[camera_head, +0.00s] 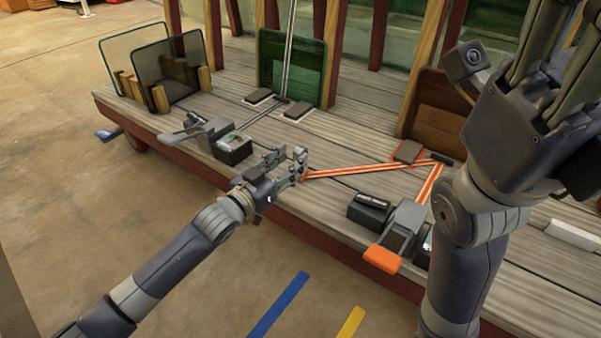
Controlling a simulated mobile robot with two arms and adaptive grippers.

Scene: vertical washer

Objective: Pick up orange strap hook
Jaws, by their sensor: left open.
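The orange strap (360,170) runs across the wooden deck from beside my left gripper to a dark pad, then bends toward the front edge. Its left end, where the strap hook (304,177) appears to be, lies close to my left fingers. The hook is small and hard to make out. My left gripper (288,160) is open over the front part of the deck, with its fingers pointing away from me. I cannot tell whether it touches the hook. My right gripper (548,40) is raised at the upper right, with its fingertips cut off by the frame.
A ratchet with an orange handle (382,259) sits at the deck's front edge, beside a black box (369,211). Another ratchet (197,131) stands left. A green panel (290,68), glass panes (172,72) and wooden posts rise behind.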

